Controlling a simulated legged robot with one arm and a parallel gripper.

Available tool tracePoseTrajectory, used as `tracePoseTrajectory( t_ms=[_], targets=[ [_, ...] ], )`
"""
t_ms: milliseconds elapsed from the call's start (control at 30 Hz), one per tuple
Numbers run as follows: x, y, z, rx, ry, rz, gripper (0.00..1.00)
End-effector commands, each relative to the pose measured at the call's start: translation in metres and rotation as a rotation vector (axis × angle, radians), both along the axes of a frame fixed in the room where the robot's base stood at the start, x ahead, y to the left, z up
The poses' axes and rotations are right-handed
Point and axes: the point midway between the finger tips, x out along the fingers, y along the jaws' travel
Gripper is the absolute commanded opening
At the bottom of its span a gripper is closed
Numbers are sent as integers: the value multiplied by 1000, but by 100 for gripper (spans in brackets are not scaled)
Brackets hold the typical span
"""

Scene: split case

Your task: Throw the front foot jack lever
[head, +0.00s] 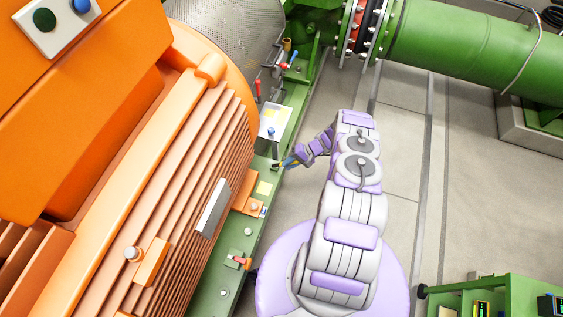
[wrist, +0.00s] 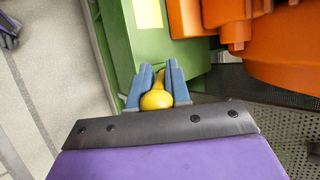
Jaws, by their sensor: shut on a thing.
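My gripper (head: 290,162) reaches to the edge of the green base frame (head: 228,260) beside the orange machine (head: 150,190). In the wrist view its two blue fingers (wrist: 158,70) are closed around a yellow rounded handle (wrist: 157,98). The handle widens to a ball towards my palm and narrows towards the green frame. Its far end and its pivot are hidden. I cannot tell from the picture whether this handle is the front foot jack lever.
A red-tipped lever (head: 240,261) sits lower on the frame, and a red handle (head: 257,90) stands higher up. A large green pipe (head: 470,50) crosses the upper right. A green cart (head: 500,295) is at lower right. Grey floor (head: 400,195) is clear between.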

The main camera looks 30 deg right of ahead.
Motion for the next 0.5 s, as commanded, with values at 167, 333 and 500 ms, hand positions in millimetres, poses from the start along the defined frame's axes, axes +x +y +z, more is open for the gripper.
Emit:
tracePoseTrajectory(
  t_ms=[167, 333, 500],
  targets=[
    [-8, -8, -19, 96, -97, -3, 0],
    [-12, -14, -30, 173, -177, -4, 0],
    [-15, -16, -37, 237, -242, -3, 0]
  ],
)
